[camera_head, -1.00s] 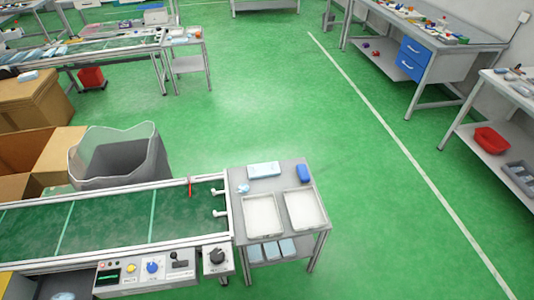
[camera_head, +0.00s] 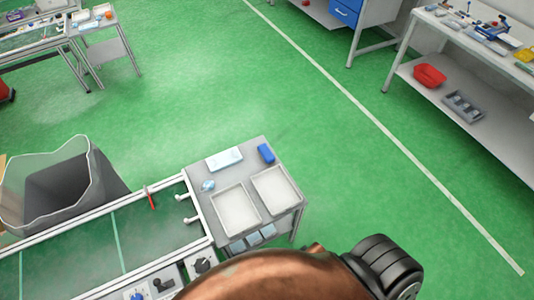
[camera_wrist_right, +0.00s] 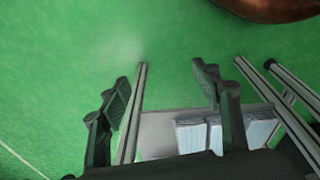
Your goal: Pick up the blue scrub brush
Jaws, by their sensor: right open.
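The blue scrub brush (camera_head: 266,153) appears as a small blue block at the far right corner of the grey side table (camera_head: 196,176) in the head view. My right gripper (camera_wrist_right: 162,78) is open and empty in the right wrist view, over the green floor and the table's lower shelf with pale blue packs (camera_wrist_right: 203,135). The brush does not show in that view. A copper-coloured link of my arm covers the bottom of the head view. My left gripper is not in view.
The conveyor (camera_head: 150,232) adjoins at left, with a grey bin (camera_head: 62,190) behind. Floor right of the table is clear.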

